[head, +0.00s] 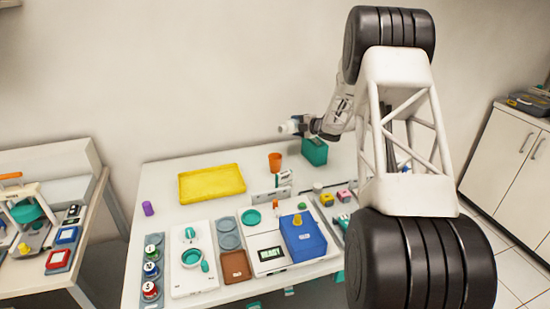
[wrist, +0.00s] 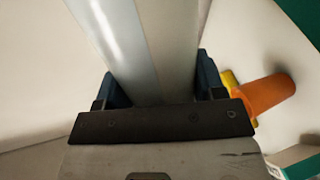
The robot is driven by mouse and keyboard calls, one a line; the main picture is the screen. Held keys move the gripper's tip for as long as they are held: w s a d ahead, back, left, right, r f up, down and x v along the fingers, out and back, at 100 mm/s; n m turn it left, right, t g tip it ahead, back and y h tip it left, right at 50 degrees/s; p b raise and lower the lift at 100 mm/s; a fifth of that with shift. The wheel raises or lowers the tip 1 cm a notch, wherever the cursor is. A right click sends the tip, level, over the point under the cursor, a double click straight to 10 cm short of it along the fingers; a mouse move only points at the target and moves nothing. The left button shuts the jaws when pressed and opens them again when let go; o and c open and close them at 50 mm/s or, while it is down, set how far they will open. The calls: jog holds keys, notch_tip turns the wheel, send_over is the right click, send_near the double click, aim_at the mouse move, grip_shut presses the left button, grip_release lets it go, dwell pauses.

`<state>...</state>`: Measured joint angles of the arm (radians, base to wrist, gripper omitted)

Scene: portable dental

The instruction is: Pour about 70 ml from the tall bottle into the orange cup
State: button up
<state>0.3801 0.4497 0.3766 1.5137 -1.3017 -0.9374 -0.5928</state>
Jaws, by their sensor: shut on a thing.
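My gripper (head: 303,126) is at the back of the table, raised above it. In the wrist view my gripper (wrist: 160,85) is shut on the tall bottle (wrist: 138,40), a pale grey-white cylinder between its dark blue fingers. In the head view only a small whitish part of the bottle (head: 287,128) shows; its tilt and mouth are unclear. The orange cup (head: 275,160) stands upright on the table, below and a little left of my gripper. The cup (wrist: 268,93) also shows right of the bottle in the wrist view, apart from it. Its inside is not visible.
A teal box (head: 314,151) stands right of the cup. A yellow tray (head: 212,183) lies to its left. In front are a scale (head: 270,255) with a blue box (head: 302,238), a white board (head: 193,278) and several jars.

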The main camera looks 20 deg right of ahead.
jog(key=shift+r, duration=0.2)
dwell(0.5)
jog(key=shift+d+r+m, duration=0.1)
jog(key=shift+r+m, duration=0.05)
jog(key=shift+m, duration=0.25)
jog(key=shift+w+r, duration=0.1)
jog(key=shift+r, duration=0.1)
dwell(1.8)
